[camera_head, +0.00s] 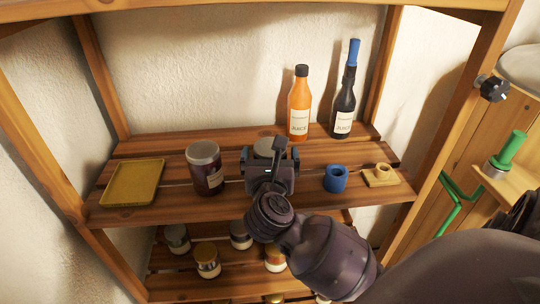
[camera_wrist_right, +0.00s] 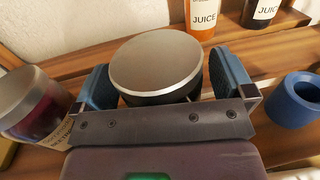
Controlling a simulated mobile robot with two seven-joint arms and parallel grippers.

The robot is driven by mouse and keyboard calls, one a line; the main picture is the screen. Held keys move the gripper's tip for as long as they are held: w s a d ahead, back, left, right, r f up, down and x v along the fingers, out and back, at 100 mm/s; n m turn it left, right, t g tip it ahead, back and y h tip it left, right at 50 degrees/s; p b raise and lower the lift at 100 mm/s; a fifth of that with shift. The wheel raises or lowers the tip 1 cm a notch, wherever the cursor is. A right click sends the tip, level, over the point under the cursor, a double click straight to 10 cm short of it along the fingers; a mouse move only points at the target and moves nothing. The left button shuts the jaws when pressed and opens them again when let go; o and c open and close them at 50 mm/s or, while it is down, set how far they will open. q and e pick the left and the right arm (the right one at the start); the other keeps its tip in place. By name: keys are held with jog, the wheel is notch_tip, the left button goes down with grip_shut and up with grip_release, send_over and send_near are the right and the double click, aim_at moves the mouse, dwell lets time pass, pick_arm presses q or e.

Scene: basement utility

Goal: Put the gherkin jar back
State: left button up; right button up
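A jar with a flat silver-grey lid (camera_head: 266,146) stands between the fingers of my right gripper (camera_head: 270,158) at the middle shelf. I cannot see its label or contents, so I cannot confirm it is the gherkin jar. The right wrist view shows its lid (camera_wrist_right: 157,62) from above, between the two blue finger pads of my right gripper (camera_wrist_right: 165,88). The fingers look open around the jar, with a narrow gap at the right pad. My gripper hides the jar's base and its contact with the shelf. My left gripper is not in view.
A dark purple jar (camera_head: 206,170) stands close left of my right gripper, beside a yellow tray (camera_head: 133,184). A blue cup (camera_head: 336,178) and wooden holder (camera_head: 382,175) are to the right. Orange (camera_head: 299,105) and dark (camera_head: 345,103) bottles stand behind. Several jars occupy the lower shelf (camera_head: 190,285).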

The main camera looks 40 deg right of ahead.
jog(key=shift+r, duration=0.2)
jog(key=s+a+r+n+t, duration=0.1)
jog(key=s+a+n+t, duration=0.5)
jog(key=s+a+n, duration=0.3)
notch_tip(320, 180, down, 11)
jog(key=s+a+n+y, duration=0.25)
jog(key=n+y, duration=1.05)
jog(key=n, duration=1.2)
jog(key=s+d+f+n+g, duration=0.2)
jog(key=s+f+n+g, duration=0.1)
jog(key=f, duration=0.3)
jog(key=s+d+f+n+g+h, duration=0.1)
jog(key=s+d+f+n+g, duration=0.1)
jog(key=f, duration=0.4)
jog(key=s+d+f+n+g, duration=0.2)
jog(key=s+f+n+g, duration=0.1)
jog(key=f+n+g, duration=0.1)
jog(key=shift+s+d+f+n+h, duration=0.25)
jog(key=shift+s+f+n+h, duration=0.1)
jog(key=shift+f+n, duration=0.6)
